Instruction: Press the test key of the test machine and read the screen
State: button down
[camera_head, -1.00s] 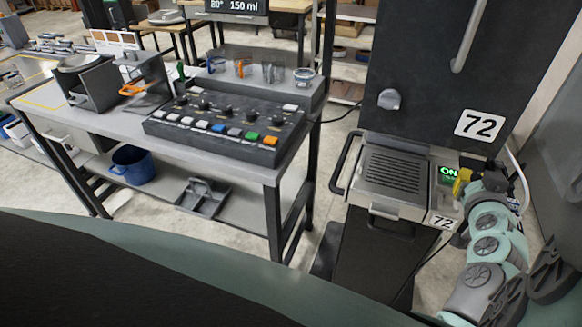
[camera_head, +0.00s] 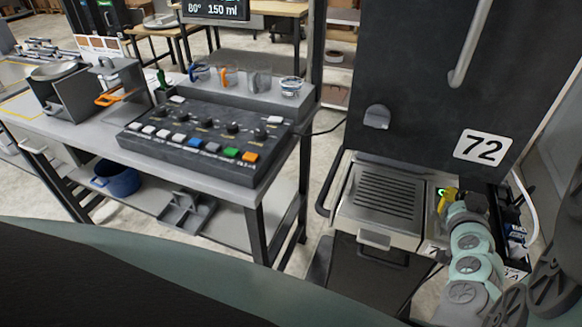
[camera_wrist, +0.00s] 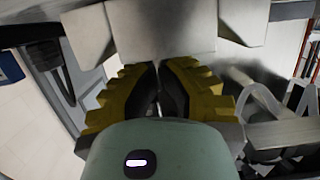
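The grey machine labelled 72 (camera_head: 385,195) stands on the right, with a grilled steel top. A small green-lit screen (camera_head: 440,191) sits at its right side, mostly hidden behind my gripper; its reading cannot be made out now. No key marked as the test key can be told apart. My gripper (camera_head: 446,199) has yellow fingers and is over the panel beside that screen. In the wrist view the fingers (camera_wrist: 158,72) are together with nothing visible between them, below a steel block (camera_wrist: 155,30). Whether they touch anything cannot be told.
A tall dark cabinet with a 72 plate (camera_head: 483,147) rises behind the machine. A bench on the left holds a panel of coloured keys (camera_head: 195,140) and several cups. A display (camera_head: 213,10) reads 80° 150 ml. A dark bin (camera_head: 512,232) stands right of my arm.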

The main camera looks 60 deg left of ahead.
jog(key=shift+a, duration=0.1)
notch_tip(320, 180, down, 2)
jog(key=b, duration=0.3)
jog(key=shift+f, duration=0.1)
notch_tip(320, 180, up, 4)
jog(key=shift+w+r+p, duration=0.15)
jog(key=shift+p, duration=1.1)
jog(key=b+v, duration=0.2)
jog(key=v, duration=0.6)
jog(key=shift+s+d+r+b, duration=0.15)
jog(key=shift+s+d+b, duration=0.05)
jog(key=shift+d+b, duration=0.2)
jog(key=shift+s+d+r, duration=0.2)
jog(key=shift+s+d, duration=0.05)
jog(key=shift+s, duration=0.4)
